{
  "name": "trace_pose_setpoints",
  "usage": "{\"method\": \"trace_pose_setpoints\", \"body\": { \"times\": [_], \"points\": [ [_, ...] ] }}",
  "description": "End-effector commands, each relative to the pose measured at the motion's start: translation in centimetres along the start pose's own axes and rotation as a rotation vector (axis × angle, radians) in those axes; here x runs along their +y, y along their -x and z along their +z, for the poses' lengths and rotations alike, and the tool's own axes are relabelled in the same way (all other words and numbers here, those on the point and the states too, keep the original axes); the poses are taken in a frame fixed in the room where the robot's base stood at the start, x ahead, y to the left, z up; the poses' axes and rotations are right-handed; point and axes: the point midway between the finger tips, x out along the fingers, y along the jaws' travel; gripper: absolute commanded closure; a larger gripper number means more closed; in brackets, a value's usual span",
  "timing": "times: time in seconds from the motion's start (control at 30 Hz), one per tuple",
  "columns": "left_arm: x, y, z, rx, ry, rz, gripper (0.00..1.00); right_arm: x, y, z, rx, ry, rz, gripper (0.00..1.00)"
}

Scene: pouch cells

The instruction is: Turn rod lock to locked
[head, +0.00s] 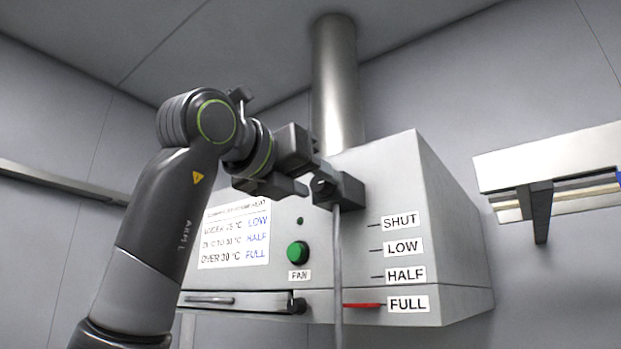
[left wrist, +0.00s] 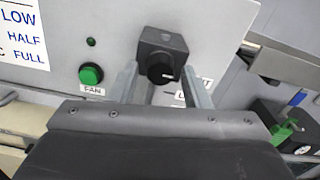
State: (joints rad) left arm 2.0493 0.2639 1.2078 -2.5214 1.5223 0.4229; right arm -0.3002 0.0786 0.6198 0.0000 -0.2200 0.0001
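The rod lock is a dark block with a round knob (head: 325,186), set on a thin grey vertical rod (head: 338,260) on the hood's front. My left gripper (head: 311,174) is at the lock. In the left wrist view its two fingers (left wrist: 159,78) stand apart on either side of the knob, with visible gaps, so it is open. Whether the fingertips reach past the knob's face is hard to tell. My right gripper is not in view.
The grey hood box (head: 440,215) carries labels SHUT, LOW, HALF and FULL; a red pointer (head: 362,305) is at FULL. A green FAN button (head: 298,252) is left of the rod. A wall shelf (head: 550,160) is at the right.

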Motion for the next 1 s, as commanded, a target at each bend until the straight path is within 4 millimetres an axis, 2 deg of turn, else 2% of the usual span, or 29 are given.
{"method": "trace_pose_setpoints", "body": {
  "times": [0.03,0.27,0.67,1.0],
  "points": [
    [0.0,0.0,0.0,0.0,0.0,0.0,0.64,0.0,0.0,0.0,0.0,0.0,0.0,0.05],
    [0.0,0.0,0.0,0.0,0.0,0.0,0.94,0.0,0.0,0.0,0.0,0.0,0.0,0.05],
    [0.0,0.0,-0.1,-0.001,0.078,0.0,0.94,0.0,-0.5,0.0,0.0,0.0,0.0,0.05],
    [0.0,0.0,-0.1,-0.002,0.346,0.001,0.94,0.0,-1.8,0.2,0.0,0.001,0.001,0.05]
  ]
}}
